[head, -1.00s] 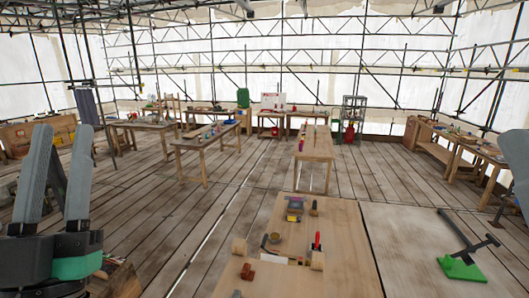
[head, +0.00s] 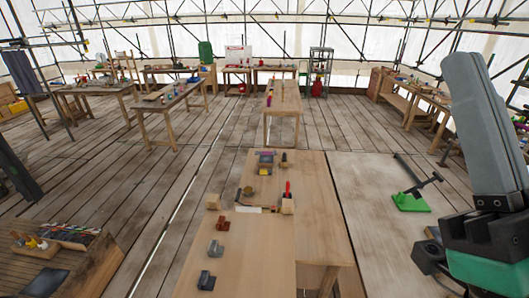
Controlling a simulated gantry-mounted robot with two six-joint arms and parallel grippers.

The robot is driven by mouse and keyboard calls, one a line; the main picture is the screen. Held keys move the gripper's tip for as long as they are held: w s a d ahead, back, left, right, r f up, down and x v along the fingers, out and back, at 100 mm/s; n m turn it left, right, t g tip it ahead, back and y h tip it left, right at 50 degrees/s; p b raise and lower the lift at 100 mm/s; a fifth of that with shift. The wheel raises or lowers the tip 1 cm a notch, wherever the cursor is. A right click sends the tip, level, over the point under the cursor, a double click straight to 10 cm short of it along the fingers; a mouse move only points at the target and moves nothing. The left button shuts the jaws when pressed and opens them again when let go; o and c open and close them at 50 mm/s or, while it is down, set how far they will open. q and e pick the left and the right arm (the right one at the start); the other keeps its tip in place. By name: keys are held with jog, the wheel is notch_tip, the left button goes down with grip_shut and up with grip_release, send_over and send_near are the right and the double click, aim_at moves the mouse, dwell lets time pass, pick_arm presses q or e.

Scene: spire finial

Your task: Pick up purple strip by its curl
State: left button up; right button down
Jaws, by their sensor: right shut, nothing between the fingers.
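My left gripper is out of view.
A green-based stand (head: 411,202) is on the floor to the right. A low bench with trays (head: 60,235) is at left.

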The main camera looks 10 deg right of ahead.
dwell(0.4)
jog(key=c, duration=0.6)
grip_release()
jog(key=shift+o, duration=0.2)
